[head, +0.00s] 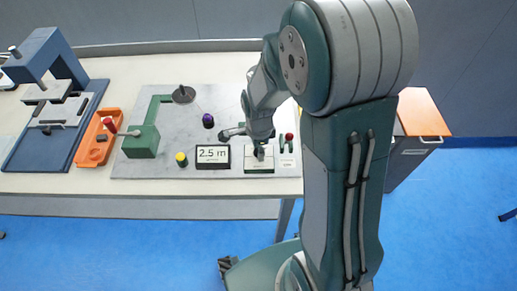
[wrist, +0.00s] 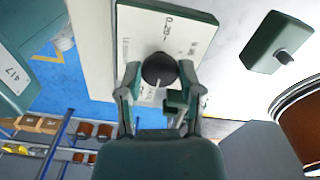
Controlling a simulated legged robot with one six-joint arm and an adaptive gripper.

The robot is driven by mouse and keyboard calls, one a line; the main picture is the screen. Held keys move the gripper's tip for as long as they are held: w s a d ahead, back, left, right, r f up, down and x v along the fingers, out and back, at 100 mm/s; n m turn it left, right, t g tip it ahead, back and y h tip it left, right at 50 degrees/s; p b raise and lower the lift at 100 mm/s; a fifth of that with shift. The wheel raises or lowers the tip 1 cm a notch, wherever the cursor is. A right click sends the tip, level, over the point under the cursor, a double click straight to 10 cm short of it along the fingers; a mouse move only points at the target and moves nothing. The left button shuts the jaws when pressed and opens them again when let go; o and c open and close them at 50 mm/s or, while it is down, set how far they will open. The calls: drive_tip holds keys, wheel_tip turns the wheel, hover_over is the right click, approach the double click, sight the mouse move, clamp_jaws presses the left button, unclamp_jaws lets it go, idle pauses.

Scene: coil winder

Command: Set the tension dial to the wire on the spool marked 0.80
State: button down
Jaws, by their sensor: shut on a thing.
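The tension dial is a dark round knob (wrist: 160,67) on a pale marked plate (wrist: 135,40) in the wrist view. A pale line shows on the knob's lower side. The figure near the plate's top looks like 0.20; other marks are too small or hidden. My gripper (wrist: 159,74) is shut on the knob, one finger on each side. In the head view, my gripper (head: 261,154) is at the white-topped green dial box (head: 260,186) at the bench's front edge, and hides the knob. I cannot make out a spool marked 0.80.
A 2.5 m display (head: 213,157) stands just left of the dial box. A yellow knob (head: 181,159), purple knob (head: 208,120) and green winder (head: 140,142) are farther left. A red-topped part (head: 289,136) is close on the right. A coppery spool (wrist: 303,120) shows partly in the wrist view.

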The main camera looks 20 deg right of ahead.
drive_tip(key=shift+w+r, duration=0.15)
drive_tip(key=shift+w, duration=0.05)
drive_tip(key=shift+c, duration=1.5)
unclamp_jaws()
drive_tip(key=shift+o, duration=0.2)
drive_tip(key=shift+s, duration=0.1)
wheel_tip(320, 180, up, 12)
